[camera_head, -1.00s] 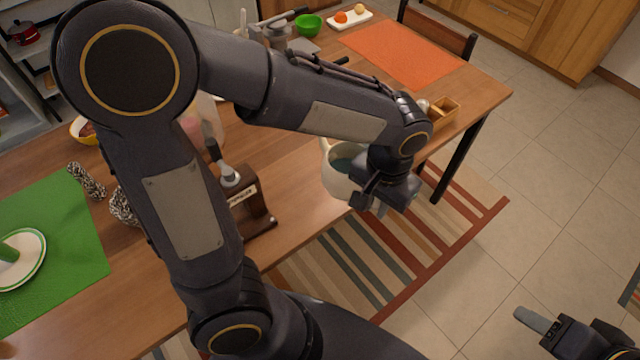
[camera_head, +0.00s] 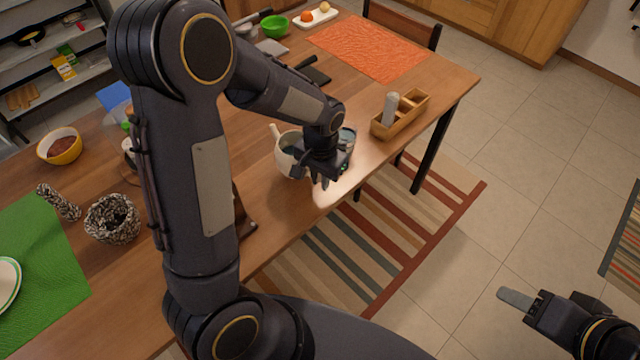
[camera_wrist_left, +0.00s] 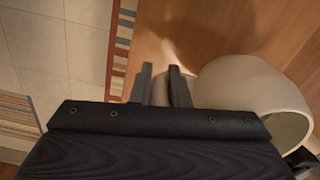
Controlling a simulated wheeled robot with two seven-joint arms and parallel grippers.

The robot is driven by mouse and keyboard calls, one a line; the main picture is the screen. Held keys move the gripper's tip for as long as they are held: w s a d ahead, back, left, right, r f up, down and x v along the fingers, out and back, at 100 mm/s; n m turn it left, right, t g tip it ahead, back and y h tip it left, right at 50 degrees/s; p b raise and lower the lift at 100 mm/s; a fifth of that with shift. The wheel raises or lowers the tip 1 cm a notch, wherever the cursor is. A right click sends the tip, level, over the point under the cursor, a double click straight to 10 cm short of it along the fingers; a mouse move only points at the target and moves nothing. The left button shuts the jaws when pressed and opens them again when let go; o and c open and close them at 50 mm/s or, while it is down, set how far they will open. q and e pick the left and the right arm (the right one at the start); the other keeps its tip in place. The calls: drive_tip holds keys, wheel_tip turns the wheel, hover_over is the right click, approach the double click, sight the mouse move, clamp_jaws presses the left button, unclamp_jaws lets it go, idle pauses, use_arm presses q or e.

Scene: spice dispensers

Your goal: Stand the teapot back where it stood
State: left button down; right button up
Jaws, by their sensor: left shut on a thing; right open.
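The cream-white teapot (camera_head: 286,150) is at the table's front part in the head view, its spout pointing up and left. My left gripper (camera_head: 325,183) is at its right side, partly covering it. In the left wrist view the teapot's rounded body (camera_wrist_left: 250,85) lies to the right of the fingers (camera_wrist_left: 162,72). The fingers are shut on a pale part of the teapot, probably its handle, which is mostly hidden. I cannot tell whether its base touches the table.
A wooden caddy (camera_head: 383,128) with a grey shaker stands right of the teapot. A small blue-grey round thing (camera_head: 347,136) is just behind my gripper. A dark board (camera_head: 314,76) lies farther back. A stone mortar (camera_head: 112,220) and yellow bowl (camera_head: 60,148) are left.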

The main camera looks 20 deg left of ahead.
sight(320, 194)
use_arm(q)
drive_tip(key=shift+w+a+f, duration=0.1)
drive_tip(key=shift+a+f, duration=0.05)
drive_tip(key=shift+f, duration=1.55)
drive_tip(key=shift+f, duration=0.1)
drive_tip(key=shift+f+b, duration=0.15)
drive_tip(key=shift+b, duration=0.2)
drive_tip(key=c, duration=1.4)
unclamp_jaws()
